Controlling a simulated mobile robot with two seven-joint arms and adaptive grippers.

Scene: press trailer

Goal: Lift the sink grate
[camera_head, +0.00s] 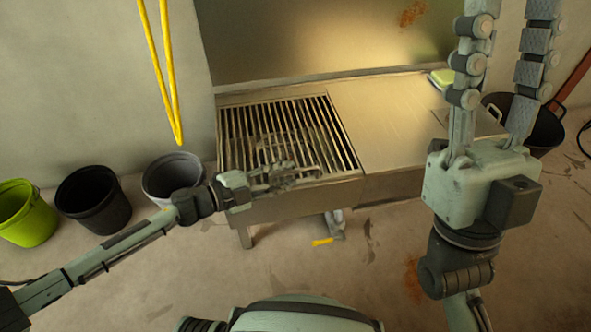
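The sink grate (285,118) is a rack of parallel metal bars lying flat in the left half of a metal sink unit (400,115). My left gripper (296,175) reaches in from the left, low over the grate's front part. Its fingers blend with the bars, so I cannot tell whether they touch or grip them. My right gripper (508,65) is raised close to the camera at the right, with its fingers pointing up and apart. It is open and empty, away from the grate.
A green bucket (27,215), a black bucket (90,200) and a grey bucket (172,177) stand on the floor at left. A yellow strap (168,75) hangs at upper left. A green sponge-like item (443,78) lies at the sink's back right. A black tub (545,130) stands behind my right gripper.

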